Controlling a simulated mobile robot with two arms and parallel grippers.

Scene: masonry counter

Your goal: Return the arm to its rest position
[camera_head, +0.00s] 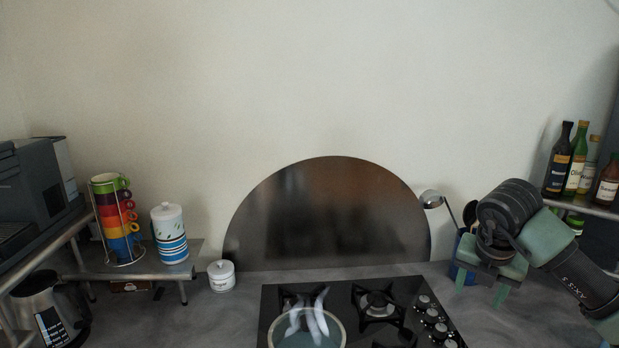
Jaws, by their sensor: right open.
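My right arm comes in from the right edge, with green and black links. Its gripper (481,285) hangs above the right side of the counter, just right of the hob. Its two green fingers point down and stand apart, with nothing visible between them. A blue holder (464,258) with a ladle (432,200) stands behind the gripper and is partly hidden by it. My left gripper is out of view.
A black hob (335,292) carries a round pan (345,327) with pale wisps over it. A white jar (221,276), striped canister (170,236) and stacked cups (117,215) are at left. Bottles (576,165) stand on the right shelf, close to my arm.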

